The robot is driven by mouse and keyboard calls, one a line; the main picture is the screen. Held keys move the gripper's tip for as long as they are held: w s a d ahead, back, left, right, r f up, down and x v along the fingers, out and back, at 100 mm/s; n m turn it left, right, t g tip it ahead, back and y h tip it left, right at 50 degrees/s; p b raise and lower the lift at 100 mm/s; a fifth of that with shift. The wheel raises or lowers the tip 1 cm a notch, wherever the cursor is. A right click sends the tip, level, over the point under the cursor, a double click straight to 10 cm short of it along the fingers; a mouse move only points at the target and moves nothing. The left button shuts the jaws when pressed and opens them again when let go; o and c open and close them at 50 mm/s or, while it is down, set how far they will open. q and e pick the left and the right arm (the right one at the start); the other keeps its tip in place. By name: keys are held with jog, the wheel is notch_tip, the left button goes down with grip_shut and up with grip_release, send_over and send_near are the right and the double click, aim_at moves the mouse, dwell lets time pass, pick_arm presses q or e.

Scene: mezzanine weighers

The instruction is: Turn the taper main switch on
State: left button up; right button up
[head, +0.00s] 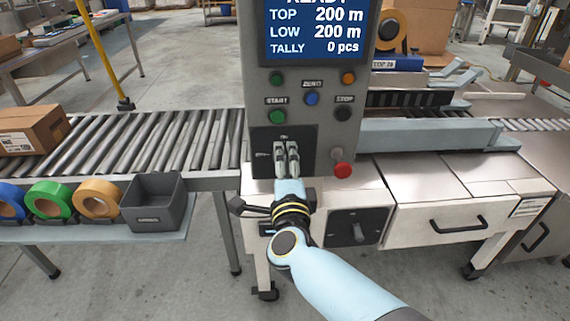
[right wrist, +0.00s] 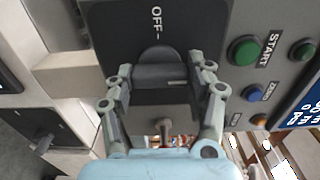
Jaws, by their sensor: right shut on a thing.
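The taper main switch (right wrist: 158,72) is a dark round knob with a raised grip on a black plate (head: 262,141) low on the grey control column. In the right wrist view the word OFF stands above the knob. A white line on the grip points sideways, toward the START button side, rather than at OFF. My right gripper (head: 287,150) is at the plate in the head view. In the right wrist view its fingers (right wrist: 162,80) are shut on the knob's grip, one at each side. In the head view the gripper hides the knob. My left gripper is out of view.
A red stop button (head: 342,170) sits right of the plate; START (head: 277,117) and other buttons are above. A second rotary switch (head: 357,232) is on the cabinet below. A roller conveyor (head: 180,140), tape rolls (head: 98,198) and a grey bin (head: 153,205) are at left.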

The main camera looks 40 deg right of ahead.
jog(key=shift+s+f, duration=0.1)
jog(key=shift+f, duration=0.05)
jog(key=o, duration=1.2)
